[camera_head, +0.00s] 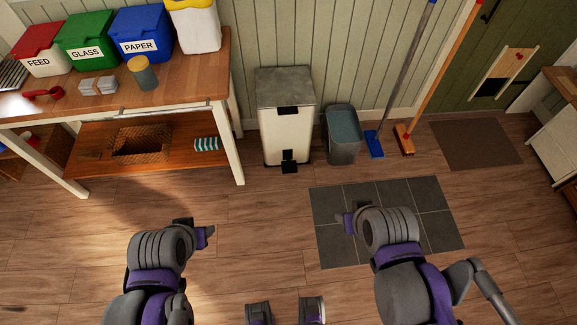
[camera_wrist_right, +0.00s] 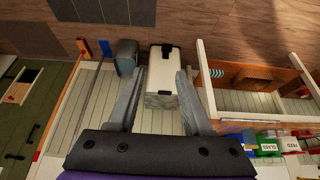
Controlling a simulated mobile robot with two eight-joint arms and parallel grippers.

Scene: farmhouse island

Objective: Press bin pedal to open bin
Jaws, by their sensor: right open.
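The white pedal bin (camera_head: 287,130) with a grey lid (camera_head: 285,87) stands upright against the green panelled wall, and its lid is down. Its black pedal (camera_head: 289,162) is at the bottom front, near the floor. The bin also shows upside down in the right wrist view (camera_wrist_right: 162,78), between the fingers but far beyond them. My right gripper (camera_wrist_right: 158,100) is open and empty. In the head view my right arm is over the grey tiles, well in front of the bin. My left gripper (camera_head: 196,229) is over the wood floor; its fingers are too unclear to judge.
A wooden table (camera_head: 225,80) with sorting boxes stands left. The floor before the bin is clear, with grey tiles (camera_head: 440,230) at right.

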